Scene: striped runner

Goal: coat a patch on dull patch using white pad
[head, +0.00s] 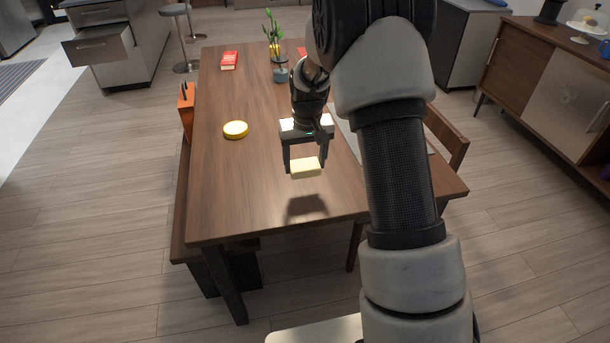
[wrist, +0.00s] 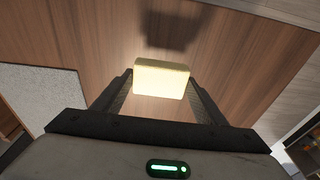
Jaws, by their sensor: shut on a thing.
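The white pad (head: 305,169), a pale cream block, is held between the two fingers of my gripper (head: 304,166). It is above the front part of the wooden table, apart from the top, with a shadow below it. The wrist view also shows the pad (wrist: 161,78) between the fingertips. A flat grey speckled panel (wrist: 40,108) lies at the left of the wrist view; in the head view my arm mostly hides it. I cannot tell whether it bears the dull patch. No other dull patch stands out on the table.
A round yellow tin (head: 236,130), a red book (head: 229,60) and a plant in a vase (head: 279,66) stand on the table (head: 228,190). A bench (head: 180,215) is at its left, a chair (head: 447,138) at its right. The front left of the tabletop is clear.

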